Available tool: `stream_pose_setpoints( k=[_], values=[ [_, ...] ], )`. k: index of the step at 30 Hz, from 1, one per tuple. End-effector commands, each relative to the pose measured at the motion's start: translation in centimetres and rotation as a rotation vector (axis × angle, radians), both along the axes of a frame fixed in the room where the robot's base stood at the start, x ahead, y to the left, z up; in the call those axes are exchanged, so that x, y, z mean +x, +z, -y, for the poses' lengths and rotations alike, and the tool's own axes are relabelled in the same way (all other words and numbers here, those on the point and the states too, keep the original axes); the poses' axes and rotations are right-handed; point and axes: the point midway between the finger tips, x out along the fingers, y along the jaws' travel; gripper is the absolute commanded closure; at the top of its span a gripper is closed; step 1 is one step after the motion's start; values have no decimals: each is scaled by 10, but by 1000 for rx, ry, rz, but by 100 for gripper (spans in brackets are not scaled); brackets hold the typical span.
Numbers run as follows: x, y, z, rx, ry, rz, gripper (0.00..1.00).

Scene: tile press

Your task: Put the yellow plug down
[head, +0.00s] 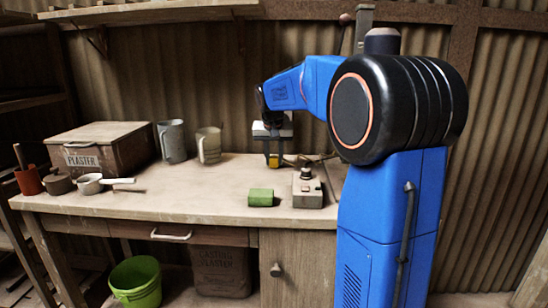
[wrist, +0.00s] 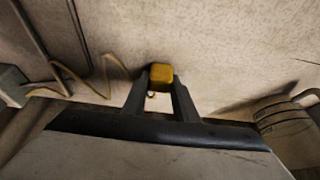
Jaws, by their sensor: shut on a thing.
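The yellow plug (wrist: 161,75) is a small yellow block between the fingertips of my gripper (wrist: 160,88) in the wrist view. In the head view the plug (head: 274,160) shows at the lower end of my gripper (head: 273,155), over the back part of the workbench. My gripper is shut on it. I cannot tell whether the plug touches the bench top or hangs just above it.
A green block (head: 260,197) and a grey control box (head: 307,188) sit in front of my gripper. Mugs (head: 209,145) and a plaster box (head: 103,150) stand to the left. A cable (wrist: 85,80) lies nearby. The bench top (head: 190,195) is clear at its middle.

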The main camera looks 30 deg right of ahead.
Motion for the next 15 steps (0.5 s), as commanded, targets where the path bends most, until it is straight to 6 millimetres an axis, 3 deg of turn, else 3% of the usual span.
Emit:
stream_pose_setpoints(
  k=[4,5,6,15],
  values=[
    [0,-1,0,-1,0,1,100],
    [0,-1,0,0,0,0,67],
    [0,-1,0,0,0,0,57],
    [0,-1,0,-1,0,1,55]
  ],
)
